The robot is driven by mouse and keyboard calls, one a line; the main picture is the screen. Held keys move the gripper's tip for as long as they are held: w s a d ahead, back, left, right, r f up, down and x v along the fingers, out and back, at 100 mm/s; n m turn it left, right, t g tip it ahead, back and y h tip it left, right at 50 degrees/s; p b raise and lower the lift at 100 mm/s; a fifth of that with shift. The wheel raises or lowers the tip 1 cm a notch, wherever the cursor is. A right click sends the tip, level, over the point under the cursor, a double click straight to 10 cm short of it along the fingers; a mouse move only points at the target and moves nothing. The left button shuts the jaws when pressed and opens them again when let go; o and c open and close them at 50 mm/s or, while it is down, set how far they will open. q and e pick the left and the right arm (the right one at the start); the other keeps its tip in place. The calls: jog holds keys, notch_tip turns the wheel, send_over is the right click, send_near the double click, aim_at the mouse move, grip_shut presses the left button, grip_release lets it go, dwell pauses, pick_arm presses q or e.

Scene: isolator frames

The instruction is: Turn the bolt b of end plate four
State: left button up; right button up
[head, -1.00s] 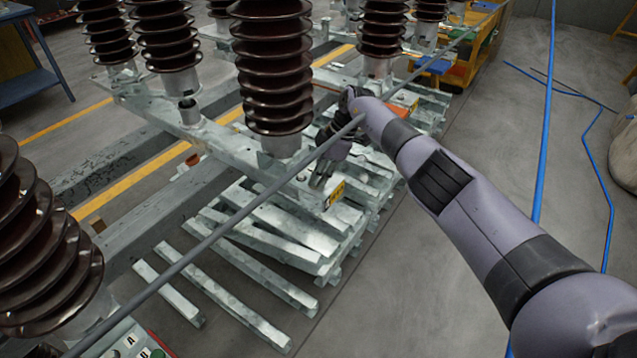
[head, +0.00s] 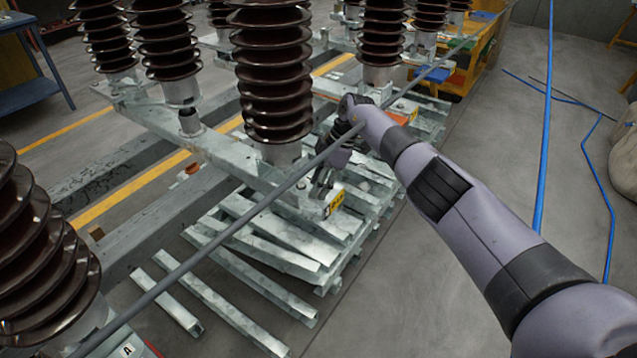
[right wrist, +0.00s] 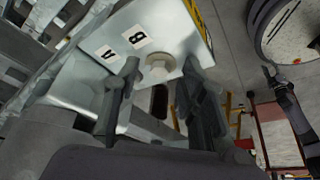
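In the right wrist view, the end plate (right wrist: 172,22) is a pale metal face with white labels reading 4 (right wrist: 106,53) and B (right wrist: 137,37). The hex-headed bolt b (right wrist: 158,67) sits on this face just below the B label. My right gripper (right wrist: 162,70) is open, with one finger on each side of the bolt in the picture; I cannot tell whether either finger touches it. In the head view, my right gripper (head: 321,186) points down at the beam's end by a yellow label (head: 334,203). The bolt is hidden there. My left gripper is out of view.
Dark ribbed insulators (head: 270,75) stand on the metal beam (head: 215,145). A long grey rod (head: 215,237) crosses in front of the beam and close to my right arm. Stacked metal bars (head: 270,250) lie below.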

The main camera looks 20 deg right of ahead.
jog(key=shift+r, duration=0.1)
jog(key=v, duration=1.1)
jog(key=shift+d+r, duration=0.25)
jog(key=shift+r, duration=0.1)
